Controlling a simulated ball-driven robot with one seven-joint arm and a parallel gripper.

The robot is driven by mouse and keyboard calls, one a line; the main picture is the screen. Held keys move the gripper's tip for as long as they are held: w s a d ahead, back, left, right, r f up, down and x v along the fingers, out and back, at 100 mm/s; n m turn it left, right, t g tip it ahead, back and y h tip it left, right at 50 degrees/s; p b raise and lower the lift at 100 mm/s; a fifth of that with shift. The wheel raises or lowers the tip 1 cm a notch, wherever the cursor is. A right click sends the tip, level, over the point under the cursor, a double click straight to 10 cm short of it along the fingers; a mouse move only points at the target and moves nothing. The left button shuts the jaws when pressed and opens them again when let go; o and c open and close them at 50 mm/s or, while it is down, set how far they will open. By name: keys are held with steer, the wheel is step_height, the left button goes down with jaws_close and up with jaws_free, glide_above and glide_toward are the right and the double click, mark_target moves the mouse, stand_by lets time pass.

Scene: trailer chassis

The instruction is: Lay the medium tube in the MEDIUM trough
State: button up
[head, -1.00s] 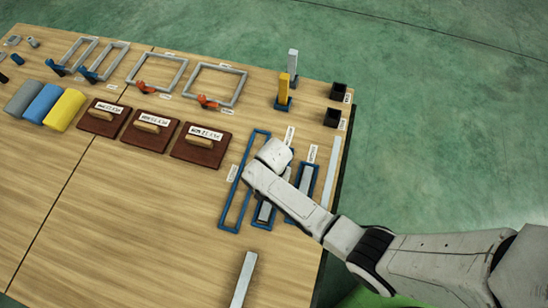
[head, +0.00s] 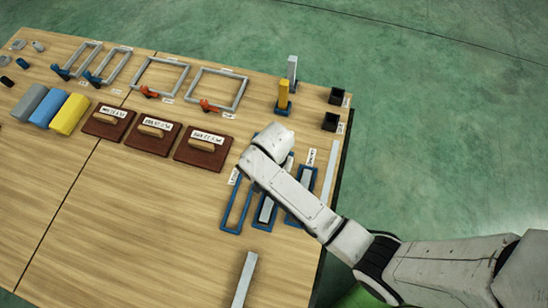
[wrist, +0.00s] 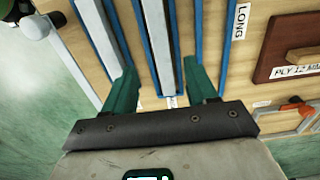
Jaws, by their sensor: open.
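The grey medium tube (head: 267,208) lies lengthwise in the middle blue trough (head: 257,224), between its two side walls; the far part is hidden by my arm in the head view. In the wrist view the tube (wrist: 158,45) runs between the blue walls, apparently flat. My gripper (wrist: 161,88) is open, its two green fingers apart on either side of that trough's far end and holding nothing. Its fingers are hidden behind my wrist in the head view. The middle trough's own label is not readable.
The long trough (head: 226,220), beside a LONG label (wrist: 240,20), is empty. The right trough (head: 291,216) holds a short grey tube (head: 306,178). A loose long grey tube (head: 244,280) lies on the table nearer me. Brown plywood floats (head: 203,157) sit left of the troughs.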

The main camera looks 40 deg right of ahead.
steer(key=s+d+r+n, duration=0.4)
steer(key=s+r+n, duration=0.1)
steer(key=s, duration=0.3)
steer(key=s+d+r+n+t, duration=0.1)
steer(key=s+d+r+n, duration=0.3)
steer(key=s+r, duration=0.4)
steer(key=shift+s+n, duration=0.25)
steer(key=shift+n, duration=0.45)
